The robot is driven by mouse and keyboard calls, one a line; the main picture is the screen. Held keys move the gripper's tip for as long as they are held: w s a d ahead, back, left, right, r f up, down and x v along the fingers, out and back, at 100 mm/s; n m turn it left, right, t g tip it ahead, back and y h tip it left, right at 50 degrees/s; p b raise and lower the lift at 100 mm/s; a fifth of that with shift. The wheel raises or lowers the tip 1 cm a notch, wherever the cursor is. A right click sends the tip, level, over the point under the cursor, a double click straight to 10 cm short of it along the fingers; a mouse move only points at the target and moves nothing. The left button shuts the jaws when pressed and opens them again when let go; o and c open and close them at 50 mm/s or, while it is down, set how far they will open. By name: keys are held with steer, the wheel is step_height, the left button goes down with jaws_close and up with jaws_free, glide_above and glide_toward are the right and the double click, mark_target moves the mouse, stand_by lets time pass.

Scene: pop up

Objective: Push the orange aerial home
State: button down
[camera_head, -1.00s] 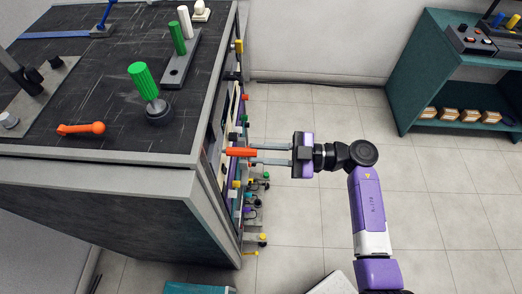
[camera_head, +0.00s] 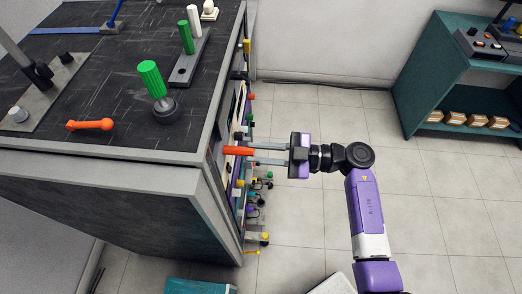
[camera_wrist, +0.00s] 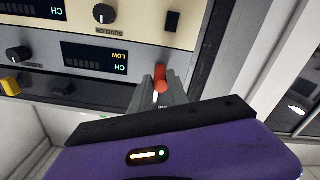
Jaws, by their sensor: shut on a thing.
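The orange aerial (camera_head: 236,150) juts sideways from the front panel of the cabinet, level with my gripper. My gripper (camera_head: 254,153) reaches in from the right, with its two fingers on either side of the aerial's outer end, shut on it. In the wrist view the aerial's rounded red-orange end (camera_wrist: 160,77) shows between the fingertips, close to the panel's edge. The aerial's inner end is hidden by the cabinet's edge in the head view.
The panel (camera_wrist: 95,65) carries displays and black knobs, with several coloured knobs jutting out below my gripper. A green-handled lever (camera_head: 153,80) and an orange handle (camera_head: 90,125) are on the cabinet top. A teal shelf (camera_head: 430,75) stands right.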

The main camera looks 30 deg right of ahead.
steer(key=shift+a, duration=0.1)
steer(key=c, duration=1.2)
jaws_free()
steer(key=shift+b+v, duration=1.05)
steer(key=shift+v, duration=2.85)
